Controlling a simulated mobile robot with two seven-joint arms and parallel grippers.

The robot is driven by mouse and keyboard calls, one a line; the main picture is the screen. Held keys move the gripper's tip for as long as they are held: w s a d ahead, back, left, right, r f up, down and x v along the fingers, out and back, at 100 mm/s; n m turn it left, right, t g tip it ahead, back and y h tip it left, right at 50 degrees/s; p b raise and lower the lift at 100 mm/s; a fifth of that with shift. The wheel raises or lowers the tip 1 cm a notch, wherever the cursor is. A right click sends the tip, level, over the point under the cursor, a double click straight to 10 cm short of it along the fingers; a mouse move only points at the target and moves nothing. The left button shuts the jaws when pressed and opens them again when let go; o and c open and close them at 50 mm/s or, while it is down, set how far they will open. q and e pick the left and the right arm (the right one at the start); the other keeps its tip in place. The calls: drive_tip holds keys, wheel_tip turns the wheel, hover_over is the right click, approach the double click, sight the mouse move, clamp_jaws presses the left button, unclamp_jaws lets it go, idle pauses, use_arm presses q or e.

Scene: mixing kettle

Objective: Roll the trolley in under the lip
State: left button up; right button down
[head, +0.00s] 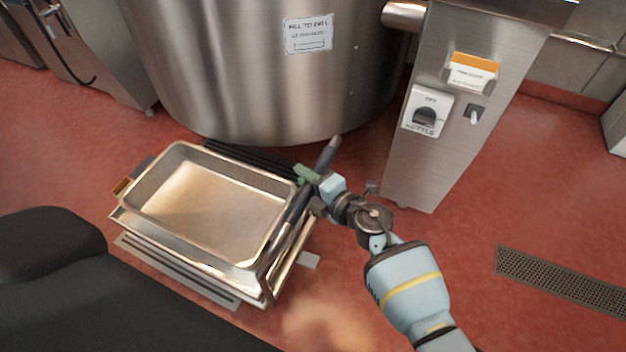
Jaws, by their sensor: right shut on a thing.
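The trolley (190,258) is a low metal frame with a deep, empty-looking steel pan (215,205) on top, in front of the kettle. A dark bar handle (297,207) runs along its right side, sloping up toward the kettle. My right gripper (312,188) is shut on this handle, its arm coming in from the lower right. The big steel kettle (265,75) stands just behind the trolley, its rounded bottom close to the pan's far edge. The kettle's upper rim and pouring lip are out of the picture. My left gripper is not in view.
A steel control column (440,150) with a knob and labels stands right of the kettle. A floor drain grate (562,280) lies at the right. Grey floor markings (175,270) show under the trolley. Red floor (480,215) is clear between column and grate.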

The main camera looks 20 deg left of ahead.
drive_tip(key=c, duration=1.3)
unclamp_jaws()
drive_tip(key=shift+o, duration=0.9)
drive_tip(key=shift+s+d+r, duration=0.1)
drive_tip(key=shift+d, duration=0.15)
drive_tip(key=p+v, duration=0.4)
drive_tip(key=v, duration=0.3)
drive_tip(key=shift+s+d, duration=0.1)
